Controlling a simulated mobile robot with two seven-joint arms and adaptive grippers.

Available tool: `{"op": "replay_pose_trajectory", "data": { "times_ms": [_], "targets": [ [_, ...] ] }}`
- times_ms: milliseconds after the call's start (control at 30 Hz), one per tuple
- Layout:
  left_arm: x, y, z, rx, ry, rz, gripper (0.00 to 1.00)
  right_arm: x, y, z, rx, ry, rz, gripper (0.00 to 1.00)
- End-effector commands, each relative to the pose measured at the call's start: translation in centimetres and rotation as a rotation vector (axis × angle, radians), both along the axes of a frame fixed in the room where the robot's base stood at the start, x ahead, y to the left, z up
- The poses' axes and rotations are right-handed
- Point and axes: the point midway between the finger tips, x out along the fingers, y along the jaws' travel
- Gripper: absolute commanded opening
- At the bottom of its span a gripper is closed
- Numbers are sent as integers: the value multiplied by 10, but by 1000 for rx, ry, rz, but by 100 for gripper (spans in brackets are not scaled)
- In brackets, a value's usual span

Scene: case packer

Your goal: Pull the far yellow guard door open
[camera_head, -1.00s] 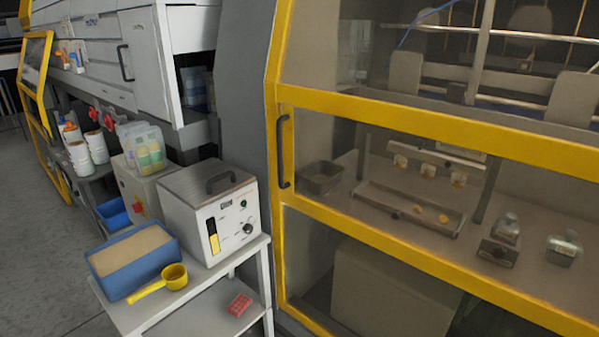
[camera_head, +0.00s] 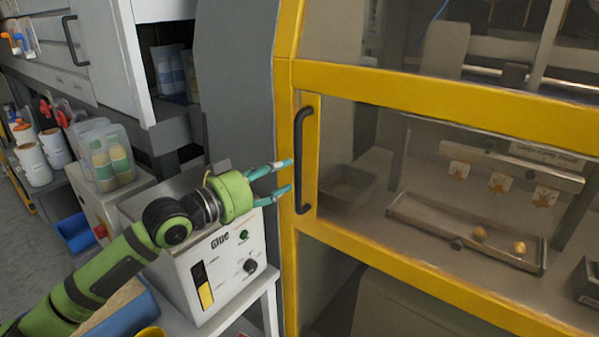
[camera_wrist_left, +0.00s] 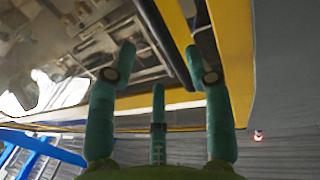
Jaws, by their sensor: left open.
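The yellow guard door (camera_head: 420,92) stands closed on the right in the head view, with clear panels in a yellow frame. Its dark upright bar handle (camera_head: 299,160) is at the frame's left side. My left gripper (camera_head: 290,175) is open and empty just left of the handle, fingers pointing at it. In the left wrist view the handle (camera_wrist_left: 168,42) runs between the spread fingertips of my left gripper (camera_wrist_left: 160,57); I see no clear contact. My right gripper is not in view.
A white cabinet (camera_head: 85,45) is at the upper left. Behind the door panels lies a tray (camera_head: 465,232) with small round pieces.

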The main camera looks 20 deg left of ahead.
Motion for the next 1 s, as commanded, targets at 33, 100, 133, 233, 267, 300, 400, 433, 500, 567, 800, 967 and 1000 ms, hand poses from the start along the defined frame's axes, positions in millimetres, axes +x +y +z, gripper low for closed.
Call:
{"op": "replay_pose_trajectory", "data": {
  "times_ms": [33,100,133,233,267,300,400,433,500,567,800,967,1000],
  "targets": [
    [6,-3,4,-6,0,-1,51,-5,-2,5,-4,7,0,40],
    [15,-10,4,-6,0,-1,51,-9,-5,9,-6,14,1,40],
    [19,-12,5,-7,1,-2,51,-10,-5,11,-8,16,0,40],
    [33,-20,5,-6,0,0,51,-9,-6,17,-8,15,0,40],
    [36,-23,4,-6,1,0,51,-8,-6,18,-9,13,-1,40],
    [41,-25,4,-4,1,0,51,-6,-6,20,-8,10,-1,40],
    [50,-30,2,-4,1,1,51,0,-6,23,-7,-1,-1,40],
    [52,-31,2,-3,1,1,51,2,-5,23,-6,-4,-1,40],
    [54,-33,1,-2,0,1,51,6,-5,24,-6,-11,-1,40],
    [55,-33,0,-2,1,2,51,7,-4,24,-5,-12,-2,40],
    [55,-33,0,0,1,2,39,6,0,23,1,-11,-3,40],
    [55,-33,0,0,1,2,0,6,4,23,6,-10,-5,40],
    [55,-33,0,0,1,2,0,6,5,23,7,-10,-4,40]
  ]
}}
